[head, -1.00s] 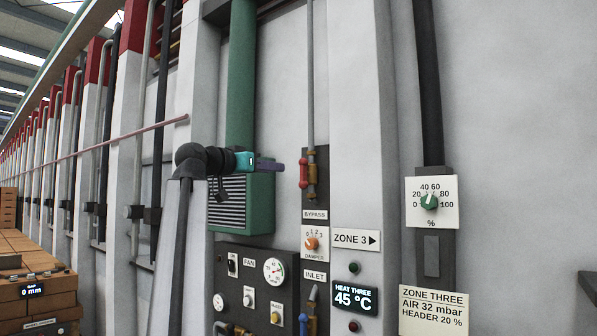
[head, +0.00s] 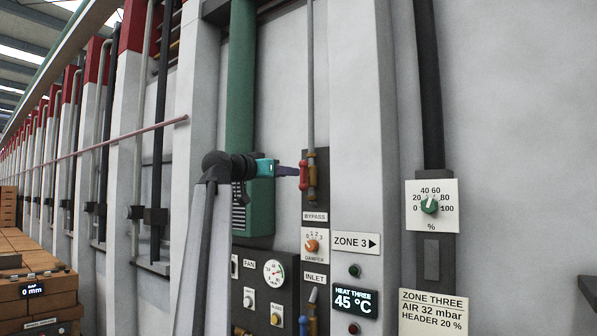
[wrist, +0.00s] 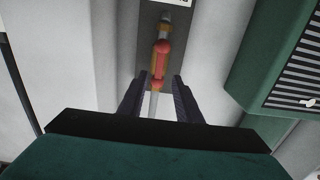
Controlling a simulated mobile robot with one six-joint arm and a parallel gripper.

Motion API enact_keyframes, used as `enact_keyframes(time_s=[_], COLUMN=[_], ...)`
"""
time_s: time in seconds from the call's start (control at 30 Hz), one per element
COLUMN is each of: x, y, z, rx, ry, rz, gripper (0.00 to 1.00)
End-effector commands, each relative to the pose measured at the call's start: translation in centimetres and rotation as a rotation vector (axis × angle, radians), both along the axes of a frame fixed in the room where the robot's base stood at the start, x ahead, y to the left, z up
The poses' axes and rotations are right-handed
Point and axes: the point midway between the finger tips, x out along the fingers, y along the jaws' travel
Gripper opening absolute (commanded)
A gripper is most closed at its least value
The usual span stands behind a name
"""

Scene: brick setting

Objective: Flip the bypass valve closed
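The bypass valve is a brass body with a red lever (head: 303,174) on a thin grey vertical pipe, above the BYPASS label (head: 315,216). The lever lies upright, along the pipe. The lever (wrist: 161,62) also shows in the wrist view, where the scene looks upside down. My gripper (head: 297,171) is beside the lever from the left in the head view, its tips close to it. In the wrist view, my gripper (wrist: 159,88) has its two dark fingers apart, one on either side of the pipe and lever line. Whether a finger touches the lever cannot be told.
A green louvred box (head: 259,205) stands left of the valve and at right in the wrist view (wrist: 285,60). Below are the damper knob (head: 312,246), a gauge panel (head: 262,300) and the inlet valve (head: 308,322). A white pillar (head: 357,120) rises to the right.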

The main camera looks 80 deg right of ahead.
Motion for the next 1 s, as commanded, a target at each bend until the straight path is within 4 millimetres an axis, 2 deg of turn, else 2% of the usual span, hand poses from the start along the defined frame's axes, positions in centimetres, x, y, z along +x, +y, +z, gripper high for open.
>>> enact_keyframes(time_s=[0.1,0.4,0.6,0.9,1.0], x=[-0.9,-2.7,-3.3,-3.3,-3.3], y=[-1.7,-5.0,-5.9,-6.0,-6.0], z=[0.2,0.2,0.0,0.0,0.0], rx=[0.002,0.001,0.000,0.000,0.000], ry=[-0.001,0.000,-0.001,-0.001,-0.001], rz=[-0.001,0.000,0.000,0.000,0.000], gripper=[0.31,0.31,0.31,0.31,0.16])
